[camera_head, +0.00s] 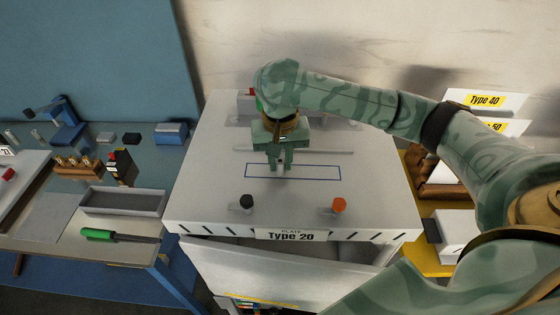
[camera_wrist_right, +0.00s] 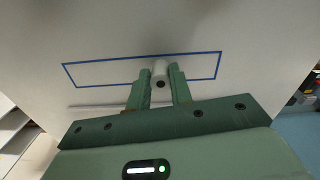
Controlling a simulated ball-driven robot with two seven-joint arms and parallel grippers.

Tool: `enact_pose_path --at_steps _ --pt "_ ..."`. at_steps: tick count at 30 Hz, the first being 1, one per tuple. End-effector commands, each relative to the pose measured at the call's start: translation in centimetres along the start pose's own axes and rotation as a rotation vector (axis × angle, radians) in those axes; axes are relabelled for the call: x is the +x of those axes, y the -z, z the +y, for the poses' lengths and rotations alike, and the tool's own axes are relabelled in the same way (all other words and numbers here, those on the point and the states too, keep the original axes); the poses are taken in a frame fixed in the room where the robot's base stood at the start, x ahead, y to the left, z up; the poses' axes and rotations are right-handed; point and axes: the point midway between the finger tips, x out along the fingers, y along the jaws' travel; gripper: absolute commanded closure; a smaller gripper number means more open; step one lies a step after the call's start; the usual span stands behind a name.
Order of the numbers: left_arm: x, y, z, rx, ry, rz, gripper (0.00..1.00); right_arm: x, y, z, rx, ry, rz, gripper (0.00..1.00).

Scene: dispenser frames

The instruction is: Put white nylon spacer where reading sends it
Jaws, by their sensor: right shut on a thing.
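My right gripper (camera_head: 277,168) points down over the white cabinet's top (camera_head: 385,195), at the blue outlined rectangle (camera_head: 318,178). It is shut on the white nylon spacer (camera_wrist_right: 160,69), a small white cylinder with a dark hole in its end, seen between the fingers in the right wrist view. In the head view the fingers hide most of the spacer. I cannot tell whether it touches the surface. Signs at the right read "Type 40" (camera_head: 484,100) and, partly hidden, "50" (camera_head: 496,126). My left gripper is not in view.
A black knob (camera_head: 246,202) and an orange knob (camera_head: 339,205) stand on the cabinet top. Below is an open-topped compartment (camera_head: 270,265). The left bench holds a grey tray (camera_head: 123,201), a green-handled screwdriver (camera_head: 100,234) and a wooden block (camera_head: 78,168). My right arm crosses the right side.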

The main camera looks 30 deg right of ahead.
Motion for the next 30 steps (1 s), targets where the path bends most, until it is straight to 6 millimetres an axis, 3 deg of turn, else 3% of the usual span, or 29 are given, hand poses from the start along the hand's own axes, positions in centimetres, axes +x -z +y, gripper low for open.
enact_pose_path --at_steps 8,9,11,21,30 --pt "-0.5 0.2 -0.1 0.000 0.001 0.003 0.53 0.0 0.0 0.0 0.001 0.000 -0.001 1.00" --pt "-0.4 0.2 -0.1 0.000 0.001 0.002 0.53 0.0 0.0 0.0 0.001 0.000 0.000 0.68" --pt "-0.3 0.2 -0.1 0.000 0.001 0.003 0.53 0.1 0.0 0.0 0.001 0.000 0.000 0.57" --pt "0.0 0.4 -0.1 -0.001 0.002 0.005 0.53 -0.3 0.1 0.0 0.000 0.001 0.003 0.57" --pt "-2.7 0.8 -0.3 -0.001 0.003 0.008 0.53 -7.2 0.2 0.0 0.000 0.001 0.007 0.57"
